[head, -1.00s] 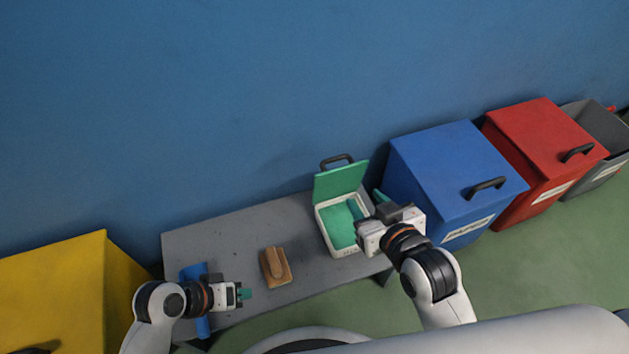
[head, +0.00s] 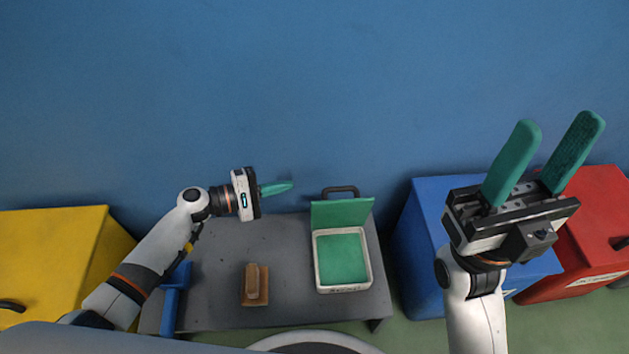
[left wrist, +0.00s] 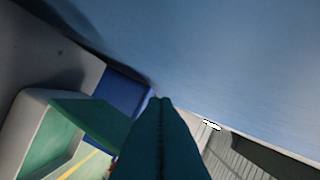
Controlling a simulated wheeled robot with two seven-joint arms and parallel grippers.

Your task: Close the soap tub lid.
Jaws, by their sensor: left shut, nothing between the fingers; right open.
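The soap tub (head: 366,278) is a white box with green inside, standing on the right part of the grey bench. Its green lid (head: 341,213) stands open at the back edge, with a dark handle on top. In the left wrist view the tub (left wrist: 22,125) and its lid (left wrist: 95,118) show at lower left. My left gripper (head: 290,187) is shut and empty, raised at the back of the bench, left of the lid and apart from it. My right gripper (head: 562,130) is open and empty, raised high in front of the bins, right of the tub.
A wooden brush (head: 253,282) lies on the grey bench (head: 213,290) left of the tub. A blue object (head: 173,297) lies at the bench's left end. Yellow (head: 50,250), blue (head: 425,270) and red (head: 600,205) bins flank the bench. A blue wall stands behind.

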